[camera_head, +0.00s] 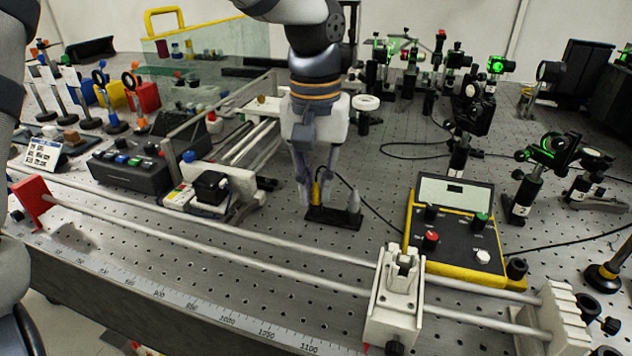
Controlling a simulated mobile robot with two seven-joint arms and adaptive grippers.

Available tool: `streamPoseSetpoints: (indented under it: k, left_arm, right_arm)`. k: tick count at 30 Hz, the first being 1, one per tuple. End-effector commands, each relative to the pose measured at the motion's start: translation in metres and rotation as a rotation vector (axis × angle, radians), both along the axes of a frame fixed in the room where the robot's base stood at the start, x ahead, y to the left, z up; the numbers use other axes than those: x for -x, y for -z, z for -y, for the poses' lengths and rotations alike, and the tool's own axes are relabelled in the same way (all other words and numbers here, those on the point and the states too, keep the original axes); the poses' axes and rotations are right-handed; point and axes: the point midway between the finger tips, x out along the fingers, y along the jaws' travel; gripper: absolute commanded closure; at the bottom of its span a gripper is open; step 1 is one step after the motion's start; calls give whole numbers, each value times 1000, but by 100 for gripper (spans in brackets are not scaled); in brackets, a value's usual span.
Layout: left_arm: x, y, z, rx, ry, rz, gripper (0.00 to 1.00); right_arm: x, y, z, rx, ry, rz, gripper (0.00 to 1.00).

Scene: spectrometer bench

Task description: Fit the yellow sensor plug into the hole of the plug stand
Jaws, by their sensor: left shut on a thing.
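The yellow sensor plug (316,189) is small and upright between the fingers of my left gripper (315,196), which points down and is shut on it. The plug stand (342,221) is a low black block on the perforated bench, with a grey pointed peg at its right end. The plug is over the left part of the stand. The fingers hide much of the plug and the hole, so I cannot tell whether its lower end is in the hole. My right gripper is not in view.
A yellow-edged control box (455,235) stands right of the stand, with a black cable running nearby. A white rail carriage (394,300) sits on two long rods in front. A black button box (130,170) stands at left. Bare bench lies just right of the stand.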

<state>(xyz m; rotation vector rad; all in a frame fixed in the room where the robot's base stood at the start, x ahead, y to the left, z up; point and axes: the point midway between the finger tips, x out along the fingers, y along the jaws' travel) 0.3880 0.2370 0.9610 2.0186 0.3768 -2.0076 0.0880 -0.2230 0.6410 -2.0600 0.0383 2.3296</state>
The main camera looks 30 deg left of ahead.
Motion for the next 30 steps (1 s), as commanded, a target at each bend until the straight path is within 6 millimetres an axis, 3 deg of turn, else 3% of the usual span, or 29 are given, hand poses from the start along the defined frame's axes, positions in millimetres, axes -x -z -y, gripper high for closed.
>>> streamPoseSetpoints:
  k: [16, 18, 20, 30]
  left_arm:
    - [1, 3, 0, 0, 0, -6, 100]
    - [1, 3, 0, 0, 0, -6, 77]
    - [1, 3, 0, 0, 0, -6, 64]
    - [0, -4, 0, 0, 0, 0, 64]
  right_arm:
    - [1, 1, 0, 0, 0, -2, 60]
    - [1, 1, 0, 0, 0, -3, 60]
    - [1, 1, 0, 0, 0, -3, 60]
    - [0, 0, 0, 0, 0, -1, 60]
